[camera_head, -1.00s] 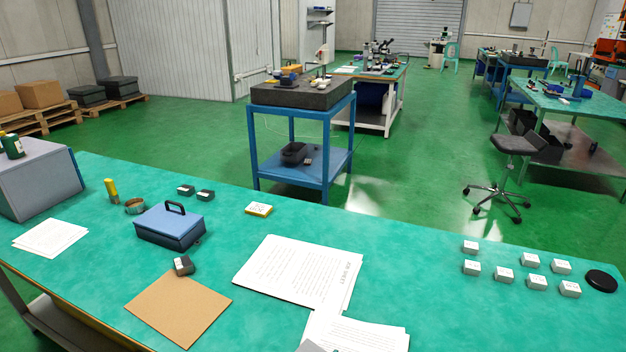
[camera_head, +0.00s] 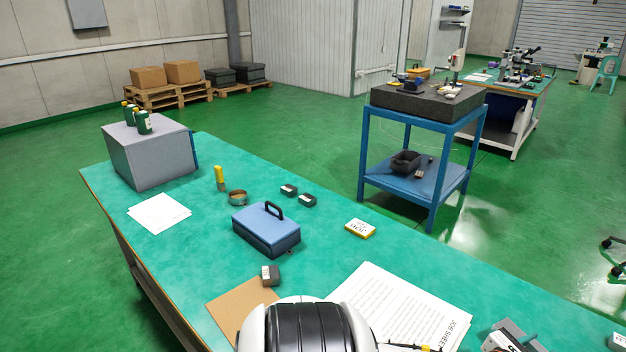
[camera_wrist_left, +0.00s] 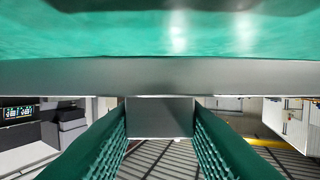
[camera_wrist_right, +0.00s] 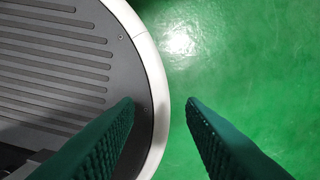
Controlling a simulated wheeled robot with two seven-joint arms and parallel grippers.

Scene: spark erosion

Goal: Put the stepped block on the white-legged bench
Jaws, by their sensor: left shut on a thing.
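In the left wrist view my left gripper (camera_wrist_left: 160,125) is shut on a grey block (camera_wrist_left: 160,110), which has a wide bar across the view and a narrower part between the fingers. I take it to be the stepped block. A grey piece (camera_head: 515,335) at the bottom right of the head view may be part of it; most is cut off. My right gripper (camera_wrist_right: 160,102) is open and empty above the green floor, beside my round base. The white-legged bench (camera_head: 515,140) stands far back right, with a microscope (camera_head: 520,65) and other items on its green top.
The near green bench (camera_head: 330,240) carries a blue box (camera_head: 266,232), papers (camera_head: 400,305), a cardboard sheet (camera_head: 235,305) and a grey cabinet (camera_head: 150,155). A blue stand (camera_head: 365,150) with a dark slab stands between it and the white-legged bench. Green floor is open at left.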

